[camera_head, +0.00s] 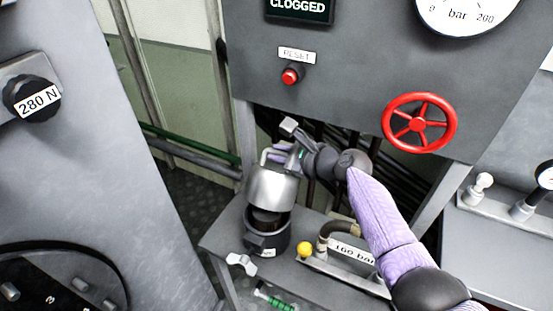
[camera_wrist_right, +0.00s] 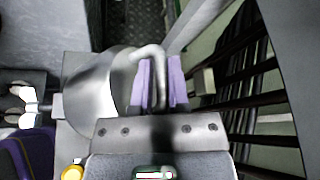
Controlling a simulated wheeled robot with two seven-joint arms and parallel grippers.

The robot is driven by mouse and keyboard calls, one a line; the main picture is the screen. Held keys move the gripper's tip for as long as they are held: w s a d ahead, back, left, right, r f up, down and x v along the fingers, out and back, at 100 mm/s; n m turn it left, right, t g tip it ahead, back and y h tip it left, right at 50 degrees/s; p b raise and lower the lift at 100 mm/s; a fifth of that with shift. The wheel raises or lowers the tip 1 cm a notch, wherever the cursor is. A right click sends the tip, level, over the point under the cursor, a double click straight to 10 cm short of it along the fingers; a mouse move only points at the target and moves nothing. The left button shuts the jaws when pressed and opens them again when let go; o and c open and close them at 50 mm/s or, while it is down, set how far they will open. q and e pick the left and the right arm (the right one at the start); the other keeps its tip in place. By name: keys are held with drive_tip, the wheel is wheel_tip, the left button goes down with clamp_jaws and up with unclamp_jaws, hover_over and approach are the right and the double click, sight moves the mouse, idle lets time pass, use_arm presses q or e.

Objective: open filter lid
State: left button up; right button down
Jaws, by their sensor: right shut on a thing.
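The silver filter lid (camera_head: 270,188) stands raised and tilted above the dark filter housing (camera_head: 267,240) in the head view. A gap at the front shows a dark brown inside (camera_head: 265,219). Whether the lid still touches the housing at the back, I cannot tell. My right gripper (camera_head: 280,152) is shut on the lid's bent handle (camera_head: 266,155). In the right wrist view, the purple fingers of the right gripper (camera_wrist_right: 160,85) close around the handle (camera_wrist_right: 148,56), beside the shiny lid (camera_wrist_right: 92,88). My left gripper is not in view.
A pale wing-shaped piece (camera_head: 241,263), a yellow knob (camera_head: 305,249) and a lever with a "160 bar" label (camera_head: 352,252) sit near the housing on the grey bench. A red handwheel (camera_head: 419,122) and red reset button (camera_head: 290,76) are on the panel above. Pipes run behind.

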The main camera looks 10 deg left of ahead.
drive_tip(key=shift+w+d, duration=0.1)
idle(0.3)
drive_tip(key=c, duration=0.7)
unclamp_jaws()
drive_tip(key=shift+o, duration=0.2)
drive_tip(key=p+v, duration=0.4)
drive_tip(key=v, duration=0.5)
drive_tip(key=shift+d+r, duration=0.15)
drive_tip(key=shift+d, duration=0.2)
